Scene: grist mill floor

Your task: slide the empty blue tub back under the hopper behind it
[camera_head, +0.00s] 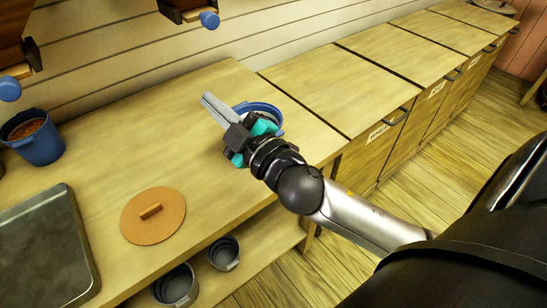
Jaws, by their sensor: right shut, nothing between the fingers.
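The blue tub (277,111) stands on the wooden counter near its right end. My right gripper and wrist cover much of it, so only part of its rim and inside shows. My right gripper (208,98) is shut with nothing between its fingers, which point to the upper left past the tub's left side. I cannot tell whether the gripper touches the tub. The hopper (183,6) with a blue knob hangs on the wall behind, cut off by the top edge. My left gripper is not in view.
A second blue tub (40,148) with brown contents stands at the left below another hopper (12,45). A round lid (153,214) and a grey tray (45,245) lie on the counter. Grey pots (176,286) sit on the shelf below. Counter between tub and wall looks clear.

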